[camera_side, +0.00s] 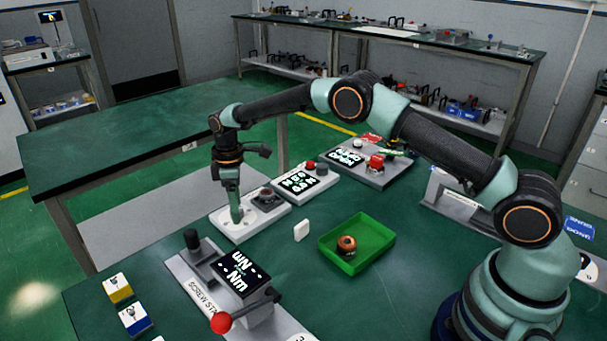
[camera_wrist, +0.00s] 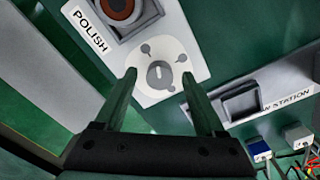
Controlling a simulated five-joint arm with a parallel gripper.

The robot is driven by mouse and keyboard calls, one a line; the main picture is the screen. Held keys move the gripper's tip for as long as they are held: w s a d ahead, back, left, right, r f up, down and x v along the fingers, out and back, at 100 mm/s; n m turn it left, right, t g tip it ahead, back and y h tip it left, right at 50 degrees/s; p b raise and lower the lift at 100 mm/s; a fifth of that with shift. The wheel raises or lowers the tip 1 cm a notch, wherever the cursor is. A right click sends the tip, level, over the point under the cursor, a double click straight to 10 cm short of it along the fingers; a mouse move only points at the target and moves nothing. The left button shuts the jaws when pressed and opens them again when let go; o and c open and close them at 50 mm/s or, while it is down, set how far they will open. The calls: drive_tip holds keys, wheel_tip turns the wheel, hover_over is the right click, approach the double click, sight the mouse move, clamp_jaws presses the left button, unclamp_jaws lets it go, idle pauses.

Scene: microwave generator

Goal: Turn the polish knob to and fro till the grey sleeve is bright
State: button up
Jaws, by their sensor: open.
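The polish station (camera_side: 277,216) is a white plate on the green bench, with its POLISH label (camera_wrist: 89,31) readable in the wrist view. Its grey polish knob (camera_wrist: 160,75) sits on a pale round dial with several dark marks. My gripper (camera_wrist: 158,76) is open, with one finger on each side of the knob; I cannot tell whether they touch it. In the side view my gripper (camera_side: 237,217) points down at the plate and hides the knob. A dark square holder (camera_wrist: 128,14) beside the dial has a reddish-brown round centre. I cannot make out a grey sleeve for certain.
A green tray (camera_side: 374,253) with a copper-coloured part (camera_side: 346,246) stands to the right. A small white block (camera_side: 301,230) stands between tray and plate. The screw station (camera_side: 196,270) with a red-ended lever (camera_side: 221,322) is in front. Other stations stand behind.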

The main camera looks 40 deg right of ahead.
clamp_jaws()
drive_tip(key=shift+m, duration=0.3)
drive_tip(key=m, duration=1.2)
idle(0.4)
idle(0.5)
unclamp_jaws()
